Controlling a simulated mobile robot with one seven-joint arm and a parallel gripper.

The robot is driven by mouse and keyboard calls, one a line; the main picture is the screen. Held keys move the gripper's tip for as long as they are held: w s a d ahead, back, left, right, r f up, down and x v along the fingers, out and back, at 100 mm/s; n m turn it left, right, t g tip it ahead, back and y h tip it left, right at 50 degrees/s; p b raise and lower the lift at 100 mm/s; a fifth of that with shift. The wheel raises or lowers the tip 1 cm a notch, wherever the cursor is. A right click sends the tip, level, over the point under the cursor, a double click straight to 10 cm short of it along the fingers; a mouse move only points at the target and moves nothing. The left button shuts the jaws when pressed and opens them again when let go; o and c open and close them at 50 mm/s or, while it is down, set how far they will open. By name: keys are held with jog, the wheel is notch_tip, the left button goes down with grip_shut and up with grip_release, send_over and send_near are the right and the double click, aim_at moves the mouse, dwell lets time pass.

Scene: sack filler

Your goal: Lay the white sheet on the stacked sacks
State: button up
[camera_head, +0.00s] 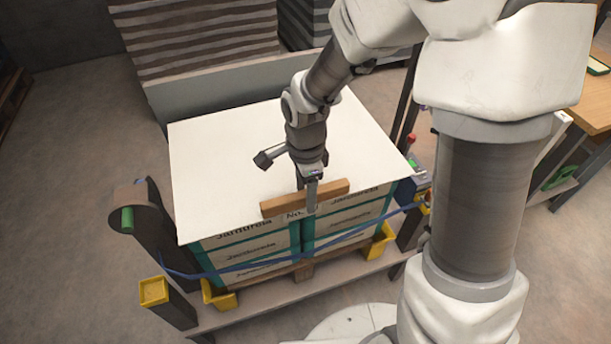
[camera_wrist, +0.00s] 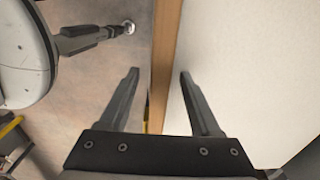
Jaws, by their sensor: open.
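The white sheet (camera_head: 225,160) lies flat across the top of the stacked sacks (camera_head: 250,243) in the head view. Its left front corner juts out past the stack. A wooden bar (camera_head: 272,206) runs along its front edge, and in the wrist view the bar (camera_wrist: 167,50) borders the sheet (camera_wrist: 245,70). My gripper (camera_head: 312,195) is at the middle of the bar, pointing down. In the wrist view my gripper (camera_wrist: 158,73) has its fingers apart, one on each side of the bar's line. I cannot tell whether a finger touches it.
The sacks stand on a wooden pallet (camera_head: 303,272) in a frame with yellow corner blocks (camera_head: 154,291). A blue strap (camera_head: 262,264) crosses their front. A grey panel (camera_head: 215,88) stands behind. Other stacks (camera_head: 200,40) are at the back. A wooden table (camera_head: 592,100) is at right.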

notch_tip(320, 180, up, 17)
jog(key=p, duration=0.3)
jog(key=shift+r+p, duration=0.15)
jog(key=shift+p, duration=0.2)
jog(key=shift+r, duration=0.1)
jog(key=s+d+r+n+t+p, duration=0.5)
jog(key=s+d+r+n, duration=0.5)
jog(key=s+r+n, duration=0.3)
jog(key=shift+d+r+n+t+p, duration=0.3)
jog(key=shift+d+r+n+p, duration=0.15)
jog(key=shift+n+p, duration=0.35)
